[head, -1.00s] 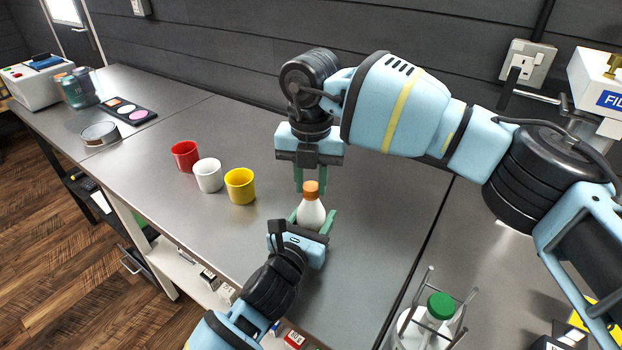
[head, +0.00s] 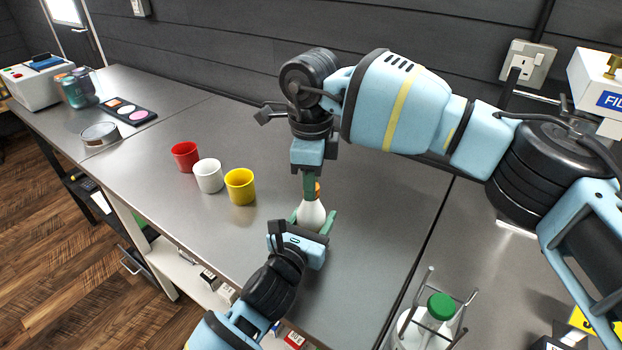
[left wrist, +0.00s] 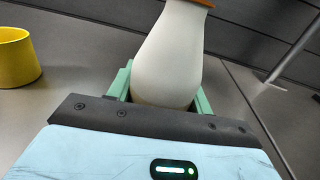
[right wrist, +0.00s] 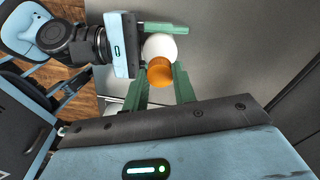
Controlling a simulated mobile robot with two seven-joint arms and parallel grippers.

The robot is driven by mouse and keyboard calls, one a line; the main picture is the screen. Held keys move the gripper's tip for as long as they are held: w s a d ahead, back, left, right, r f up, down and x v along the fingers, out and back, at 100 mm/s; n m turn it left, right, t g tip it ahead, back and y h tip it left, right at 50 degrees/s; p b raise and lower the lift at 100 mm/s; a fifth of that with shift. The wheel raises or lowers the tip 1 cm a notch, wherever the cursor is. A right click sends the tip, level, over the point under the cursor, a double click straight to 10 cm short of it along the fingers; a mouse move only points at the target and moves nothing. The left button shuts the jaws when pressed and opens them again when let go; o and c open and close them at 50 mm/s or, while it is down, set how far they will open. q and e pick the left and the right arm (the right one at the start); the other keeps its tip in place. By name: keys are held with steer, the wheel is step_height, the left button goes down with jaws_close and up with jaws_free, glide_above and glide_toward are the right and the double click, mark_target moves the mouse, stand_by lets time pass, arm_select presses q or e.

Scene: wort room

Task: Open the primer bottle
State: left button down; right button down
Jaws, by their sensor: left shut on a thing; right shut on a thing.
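The primer bottle is a white bottle (head: 311,215) with an orange cap (head: 317,189), upright on the steel bench. My left gripper (head: 313,222) is shut on the bottle's body from the front; its green fingers flank the white body in the left wrist view (left wrist: 166,88). My right gripper (head: 311,188) points straight down over the bottle and is shut on the orange cap. In the right wrist view the cap (right wrist: 160,71) sits between the green fingertips, with the white body beyond it. The right fingers partly hide the cap in the head view.
Red (head: 185,156), white (head: 208,175) and yellow (head: 240,186) cups stand left of the bottle. A green-capped bottle (head: 438,307) stands in a wire holder at the lower right. A palette (head: 128,111) and a round tin (head: 99,136) lie far left. Bench right of the bottle is clear.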

steer(key=n, duration=1)
steer(key=shift+n, duration=0.4)
steer(key=n, duration=1.1)
steer(key=shift+r, duration=0.35)
steer(key=shift+r, duration=0.75)
steer(key=shift+r, duration=0.15)
